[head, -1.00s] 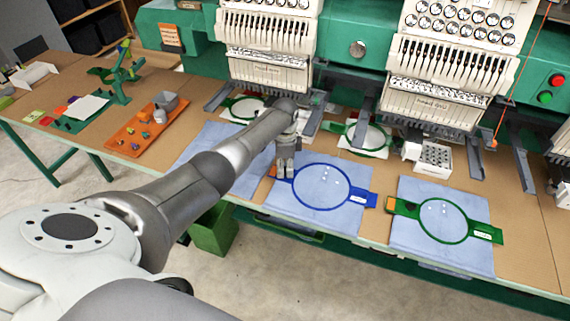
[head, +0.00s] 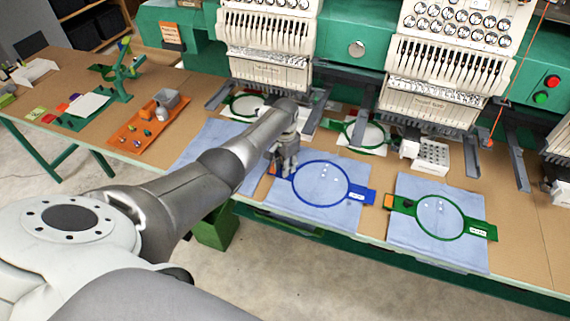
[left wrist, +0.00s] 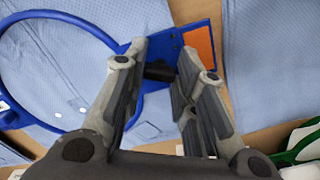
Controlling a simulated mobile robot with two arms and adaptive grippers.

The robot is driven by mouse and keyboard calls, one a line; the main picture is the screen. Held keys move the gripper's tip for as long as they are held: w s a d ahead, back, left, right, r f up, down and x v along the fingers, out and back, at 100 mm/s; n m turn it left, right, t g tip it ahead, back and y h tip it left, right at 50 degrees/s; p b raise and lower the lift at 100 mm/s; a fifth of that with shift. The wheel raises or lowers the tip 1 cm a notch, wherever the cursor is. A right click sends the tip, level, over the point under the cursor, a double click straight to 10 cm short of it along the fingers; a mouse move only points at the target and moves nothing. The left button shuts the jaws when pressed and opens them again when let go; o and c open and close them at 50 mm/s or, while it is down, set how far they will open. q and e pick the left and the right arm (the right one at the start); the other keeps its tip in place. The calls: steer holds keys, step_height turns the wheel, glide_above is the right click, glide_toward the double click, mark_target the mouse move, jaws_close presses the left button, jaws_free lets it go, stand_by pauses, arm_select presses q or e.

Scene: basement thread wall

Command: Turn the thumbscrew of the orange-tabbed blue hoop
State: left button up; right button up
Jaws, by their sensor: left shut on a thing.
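The blue hoop (head: 347,194) with an orange tab lies flat on a light blue cloth (head: 340,220) near the table's front edge. Its orange tab (left wrist: 200,47) shows beside my fingers in the left wrist view. My left gripper (head: 285,172) is at the hoop's left end, by the tab. In the left wrist view its fingers (left wrist: 163,62) are shut on the dark thumbscrew (left wrist: 159,73), between the hoop's ring and the tab. The fingers partly hide the thumbscrew. My right gripper is not in view.
A green hoop (head: 462,225) with an orange tab lies on a cloth to the right. Embroidery heads (head: 270,45) stand behind, with grey arms reaching over the table. An orange tray (head: 130,140) with small parts lies left. A white block (head: 432,153) stands behind the hoops.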

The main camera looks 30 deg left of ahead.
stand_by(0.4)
arm_select(q)
steer(key=o, duration=1)
steer(key=shift+o, duration=0.2)
steer(key=shift+r, duration=0.1)
step_height(320, 180, up, 12)
